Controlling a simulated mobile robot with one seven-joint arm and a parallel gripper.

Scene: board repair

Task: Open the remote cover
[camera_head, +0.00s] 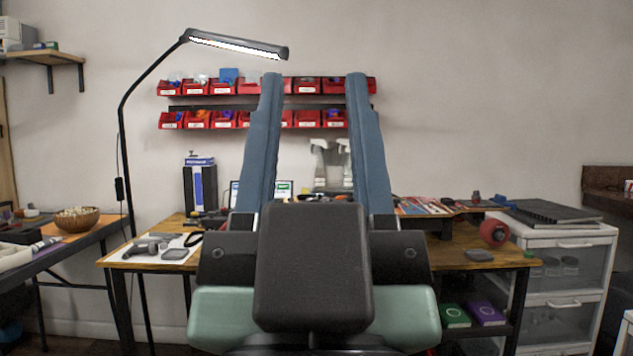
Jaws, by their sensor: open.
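My gripper (314,85) fills the middle of the head camera view. Its two long blue-grey fingers stand wide apart with nothing between them. Its dark body hides the middle of the wooden workbench (455,245). I cannot make out a remote or its cover for certain. A small flat dark item (478,255) lies on the bench's right part. A flat grey item (175,254) lies on the white mat (128,258) at the left, beside a grey tool-like item (146,245). My gripper appears apart from all of these.
A black lamp (122,150) arches over the bench from the left. Red bins (170,121) hang on the wall behind. Spray bottles (319,160) stand at the back. A red round item (494,232) sits at the right, near a white drawer unit (565,250). A bowl (76,219) stands on the left table.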

